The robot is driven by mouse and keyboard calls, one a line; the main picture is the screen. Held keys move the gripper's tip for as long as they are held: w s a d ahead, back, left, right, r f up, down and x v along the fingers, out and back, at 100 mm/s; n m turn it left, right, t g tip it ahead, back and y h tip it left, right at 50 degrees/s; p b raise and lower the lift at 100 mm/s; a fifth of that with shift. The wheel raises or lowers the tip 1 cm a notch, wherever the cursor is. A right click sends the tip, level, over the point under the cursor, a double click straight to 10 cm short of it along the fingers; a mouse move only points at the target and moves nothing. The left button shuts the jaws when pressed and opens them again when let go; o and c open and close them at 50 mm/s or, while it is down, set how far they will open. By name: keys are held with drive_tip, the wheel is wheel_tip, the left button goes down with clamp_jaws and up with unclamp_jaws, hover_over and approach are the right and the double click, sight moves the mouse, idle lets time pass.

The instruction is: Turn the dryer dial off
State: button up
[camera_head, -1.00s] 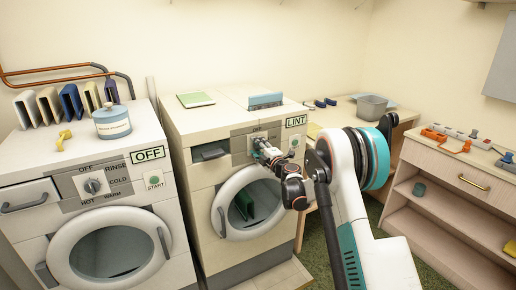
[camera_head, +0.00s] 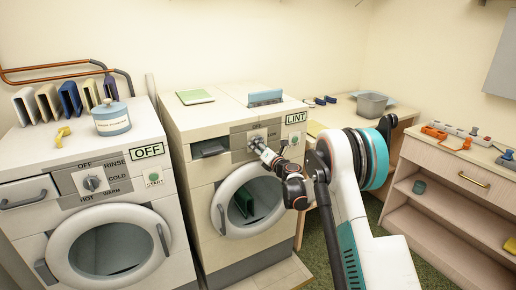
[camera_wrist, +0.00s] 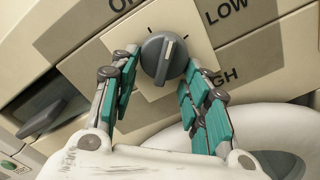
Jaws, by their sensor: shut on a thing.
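The dryer (camera_head: 205,180) is the right-hand machine with a round door and a LINT label. Its grey dial (camera_wrist: 160,60) sits on a pale plate in the wrist view, with LOW and HIGH to its right and a partly cut-off OFF label at upper left. The dial's white mark points roughly up in that view, between OFF and LOW. My gripper (camera_wrist: 165,72) has its teal fingers on either side of the dial and is shut on it. In the head view my gripper (camera_head: 262,149) reaches the dryer panel and partly covers it.
A washer (camera_head: 100,200) with its own dial and an OFF label stands to the left. The dryer's round door (camera_head: 224,222) lies just below my gripper. A desk with a grey bin (camera_head: 372,106) and a shelf unit (camera_head: 450,205) stand to the right.

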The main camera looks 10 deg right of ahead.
drive_tip(key=n, duration=0.4)
drive_tip(key=shift+w+d+f+n, duration=0.1)
drive_tip(key=shift+d+f+n, duration=0.2)
drive_tip(key=shift+d+n, duration=0.15)
drive_tip(key=shift+n, duration=0.8)
drive_tip(key=shift+d+n, duration=0.1)
drive_tip(key=shift+n, duration=0.85)
drive_tip(key=shift+w, duration=0.1)
drive_tip(key=o, duration=1)
drive_tip(key=v, duration=1.2)
